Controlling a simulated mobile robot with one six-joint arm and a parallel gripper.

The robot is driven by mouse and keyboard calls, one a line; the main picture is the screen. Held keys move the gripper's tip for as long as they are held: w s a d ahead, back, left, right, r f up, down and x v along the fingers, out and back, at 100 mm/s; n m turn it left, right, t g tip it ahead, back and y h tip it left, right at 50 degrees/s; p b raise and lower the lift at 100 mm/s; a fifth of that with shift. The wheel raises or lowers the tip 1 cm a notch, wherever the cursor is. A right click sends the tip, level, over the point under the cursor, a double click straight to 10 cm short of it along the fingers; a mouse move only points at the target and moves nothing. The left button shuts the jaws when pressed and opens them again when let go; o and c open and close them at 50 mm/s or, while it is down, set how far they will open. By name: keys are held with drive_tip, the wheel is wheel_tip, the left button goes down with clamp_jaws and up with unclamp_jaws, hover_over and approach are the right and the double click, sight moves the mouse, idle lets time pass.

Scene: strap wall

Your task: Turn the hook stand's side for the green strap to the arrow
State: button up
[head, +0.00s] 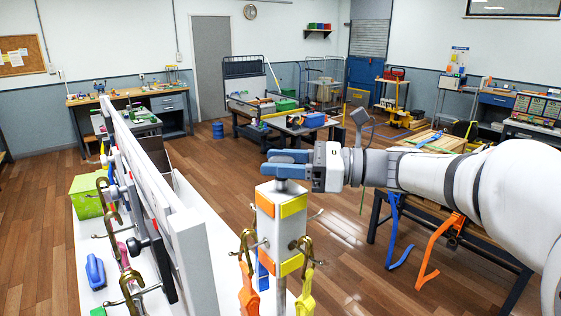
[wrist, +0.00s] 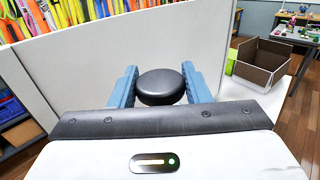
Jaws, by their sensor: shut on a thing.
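The hook stand (head: 266,222) is a white post with coloured panels, standing upright at the near end of the white bench. My gripper (head: 285,164) reaches in from the right over the stand's top. Its blue fingers are shut on the black round knob (wrist: 160,87), seen in the wrist view. I cannot make out a green side or the arrow.
A white upright panel (head: 188,238) with brass hooks stands left of the stand. A green box (head: 87,196) and a blue object (head: 95,272) lie on the white bench (head: 228,262). A wooden-topped table (head: 470,225) with hanging straps is at right, below my arm.

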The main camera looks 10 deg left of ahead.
drive_tip(key=c, duration=0.6)
drive_tip(key=shift+w, duration=0.1)
